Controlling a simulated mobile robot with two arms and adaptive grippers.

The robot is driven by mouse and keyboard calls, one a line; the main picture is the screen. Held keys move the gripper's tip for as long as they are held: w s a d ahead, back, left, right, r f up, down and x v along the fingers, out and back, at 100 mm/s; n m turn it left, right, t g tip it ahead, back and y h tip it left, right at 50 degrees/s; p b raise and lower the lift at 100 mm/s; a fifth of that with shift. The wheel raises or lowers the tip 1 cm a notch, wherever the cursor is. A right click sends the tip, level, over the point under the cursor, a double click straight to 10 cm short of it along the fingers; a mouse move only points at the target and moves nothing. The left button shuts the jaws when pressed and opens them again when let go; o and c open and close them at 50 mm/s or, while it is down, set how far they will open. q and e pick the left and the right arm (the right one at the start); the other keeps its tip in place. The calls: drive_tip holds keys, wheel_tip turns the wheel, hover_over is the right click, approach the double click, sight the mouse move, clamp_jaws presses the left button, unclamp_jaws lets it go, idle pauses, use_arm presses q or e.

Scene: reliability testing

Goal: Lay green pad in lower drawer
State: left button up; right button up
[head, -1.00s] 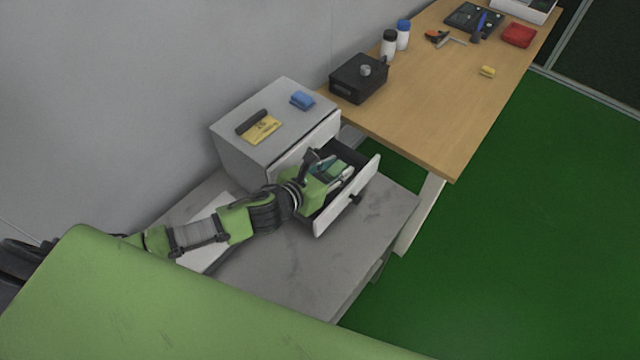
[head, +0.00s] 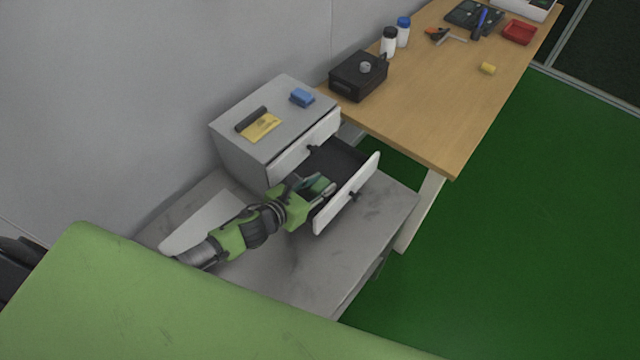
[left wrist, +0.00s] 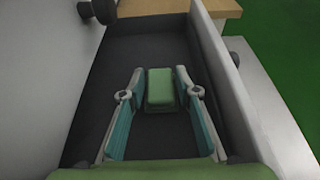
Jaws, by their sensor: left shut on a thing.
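The cabinet (head: 235,153) stands on a grey bench, and its lower drawer (head: 347,194) is pulled open. My left gripper (head: 322,188) reaches into the near-left end of this drawer. In the left wrist view the green pad (left wrist: 160,88) sits between the two teal-lined fingers, and the gripper is shut on it. The dark drawer floor (left wrist: 150,50) shows around and beyond the pad. I cannot tell whether the pad touches the floor. In the head view the pad cannot be made out clearly at the gripper. My right gripper is not in view.
The upper drawer (head: 305,147) is closed, with its knob above the opening. A blue block (head: 302,97), a yellow pad (head: 261,128) and a dark bar (head: 251,119) lie on the cabinet. A black box (head: 357,78) stands on the wooden table (head: 430,110). The drawer's far end is empty.

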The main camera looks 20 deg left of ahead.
use_arm(q)
drive_tip(key=shift+f, duration=0.15)
drive_tip(key=o, duration=0.7)
drive_tip(key=shift+r, duration=0.25)
drive_tip(key=shift+s+a, duration=0.2)
drive_tip(key=shift+s, duration=0.25)
drive_tip(key=shift+b+v, duration=0.7)
drive_tip(key=shift+v, duration=4.85)
drive_tip(key=shift+w+r, duration=0.1)
